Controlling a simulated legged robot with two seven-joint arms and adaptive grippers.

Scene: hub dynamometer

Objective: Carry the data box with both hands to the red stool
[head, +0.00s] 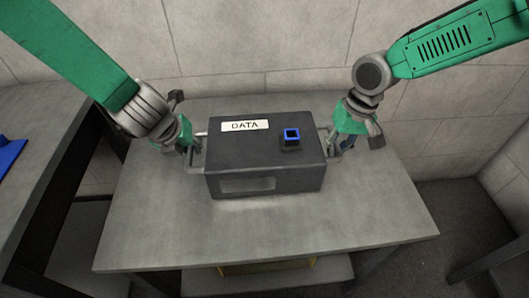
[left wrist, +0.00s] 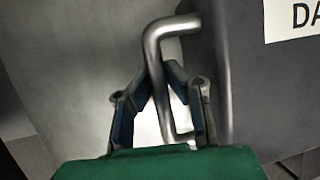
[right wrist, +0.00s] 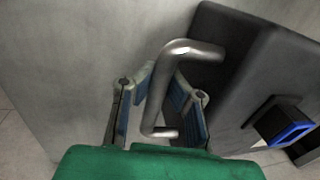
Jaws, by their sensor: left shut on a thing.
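The data box (head: 262,158), dark grey with a white DATA label and a blue-rimmed square socket on top, stands on the grey table (head: 265,240). It has a bent metal handle on each side. My left gripper (head: 193,146) is shut on the left handle; the left wrist view shows that handle (left wrist: 160,75) between its fingertips. My right gripper (head: 338,138) is at the right handle; in the right wrist view its fingers stand on both sides of that handle (right wrist: 165,85). Whether they grip it is unclear. The red stool is not in view.
Another grey table (head: 40,125) with a blue object (head: 10,153) on it stands at the left. A yellowish thing (head: 265,267) is partly hidden below the middle table. Tiled walls close the back and right. The tabletop in front of the box is clear.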

